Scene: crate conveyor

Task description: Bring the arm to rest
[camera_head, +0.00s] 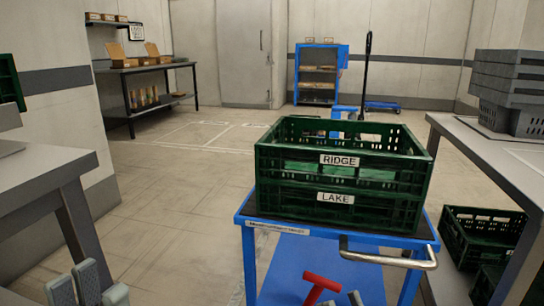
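My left gripper (88,286) shows at the bottom left edge. Its grey fingers point up and stand apart, with nothing seen between them. It is clear of the crates, to the left of the blue cart (318,253). Small grey tips (342,299), which look like my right gripper, show at the bottom edge beside a red T-shaped handle. Most of that gripper is cut off, so its opening cannot be told. On the cart, a green crate labelled RIDGE (385,169) is stacked on a green crate labelled LAKE (385,211).
A grey table (45,184) stands at the left and another (500,150) at the right, bearing stacked grey crates (505,85). Green crates (470,235) sit low at the right. A metal cart handle (390,261) juts forward. Open floor (180,200) lies left of the cart.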

